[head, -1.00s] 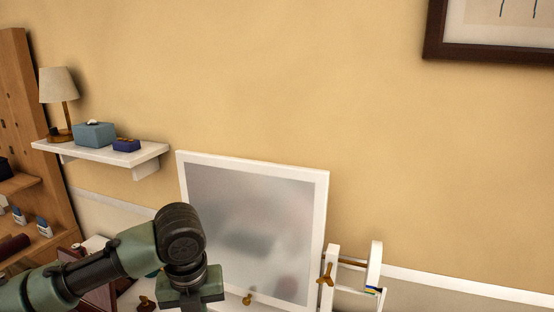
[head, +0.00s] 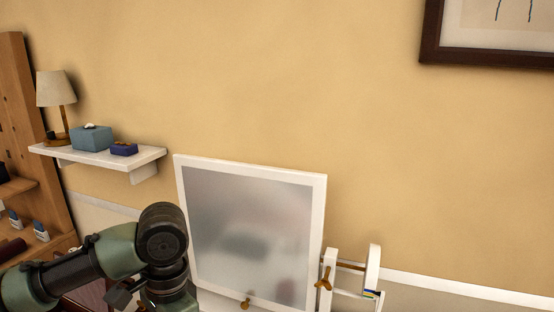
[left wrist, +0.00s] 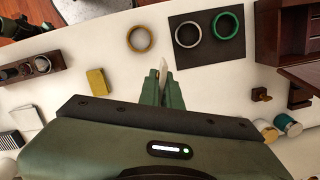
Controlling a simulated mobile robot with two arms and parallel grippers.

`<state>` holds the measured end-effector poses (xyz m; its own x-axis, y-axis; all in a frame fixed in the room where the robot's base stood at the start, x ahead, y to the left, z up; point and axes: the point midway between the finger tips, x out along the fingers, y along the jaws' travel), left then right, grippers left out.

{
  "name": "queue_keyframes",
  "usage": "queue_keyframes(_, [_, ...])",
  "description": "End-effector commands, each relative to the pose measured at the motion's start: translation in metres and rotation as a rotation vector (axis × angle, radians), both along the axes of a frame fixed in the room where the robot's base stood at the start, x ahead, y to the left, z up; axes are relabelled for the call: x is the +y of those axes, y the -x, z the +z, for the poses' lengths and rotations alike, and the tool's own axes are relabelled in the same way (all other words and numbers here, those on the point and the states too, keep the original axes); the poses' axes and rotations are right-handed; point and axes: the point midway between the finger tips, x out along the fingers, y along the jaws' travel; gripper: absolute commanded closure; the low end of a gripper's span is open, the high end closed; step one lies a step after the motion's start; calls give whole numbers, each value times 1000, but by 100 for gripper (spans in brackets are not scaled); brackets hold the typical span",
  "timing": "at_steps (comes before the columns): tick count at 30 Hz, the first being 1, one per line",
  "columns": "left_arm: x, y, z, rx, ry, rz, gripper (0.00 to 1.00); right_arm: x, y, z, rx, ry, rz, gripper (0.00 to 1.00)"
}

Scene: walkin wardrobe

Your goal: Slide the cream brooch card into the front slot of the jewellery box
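In the left wrist view my left gripper (left wrist: 163,90) points up the picture, its green fingers close together on a thin pale piece. This looks like the cream brooch card (left wrist: 163,66), seen nearly edge-on; its face is hidden. The dark wooden jewellery box (left wrist: 268,32) stands at the upper right of that view, apart from the gripper, cut off by the edge. Its front slot cannot be made out. In the head view my left arm comes in from the left, with its gripper below the frame. A dark green part at the left wrist view's upper left edge looks like my right arm; its fingers are unclear.
On the white tabletop (left wrist: 120,58) lie a dark pad (left wrist: 210,55) with two rings, a gold ring (left wrist: 140,39), a yellow block (left wrist: 97,82) and a wooden stand (left wrist: 32,69). Small jars (left wrist: 287,124) stand at right. A white-framed mirror (head: 250,235) rises behind my arm.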

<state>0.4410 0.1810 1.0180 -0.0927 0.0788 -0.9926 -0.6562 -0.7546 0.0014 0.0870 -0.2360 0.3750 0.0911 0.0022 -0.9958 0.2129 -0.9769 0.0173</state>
Motion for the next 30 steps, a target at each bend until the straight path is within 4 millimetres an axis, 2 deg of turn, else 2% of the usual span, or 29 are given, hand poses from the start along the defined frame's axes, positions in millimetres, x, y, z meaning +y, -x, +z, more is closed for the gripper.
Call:
queue_keyframes(3, [4, 8, 2, 0, 0, 252, 100, 0, 0, 0, 0, 0, 0, 64])
queue_keyframes(6, [6, 13, 3, 1, 0, 432, 100, 0, 0, 0, 0, 0, 0, 64])
queue_keyframes(12, [9, 19, 5, 0, 0, 660, 100, 0, 0, 0, 0, -1, 0, 64])
queue_keyframes(14, [9, 23, 2, 1, -2, 692, 100, 1, 0, 0, 0, -1, 0, 64])
queue_keyframes(21, [10, 56, -39, 1, -4, 717, 100, 1, 0, 0, -1, -1, 0, 64])
queue_keyframes(30, [9, 61, -44, -1, 0, 718, 100, 3, 0, 0, 0, -3, 0, 64])
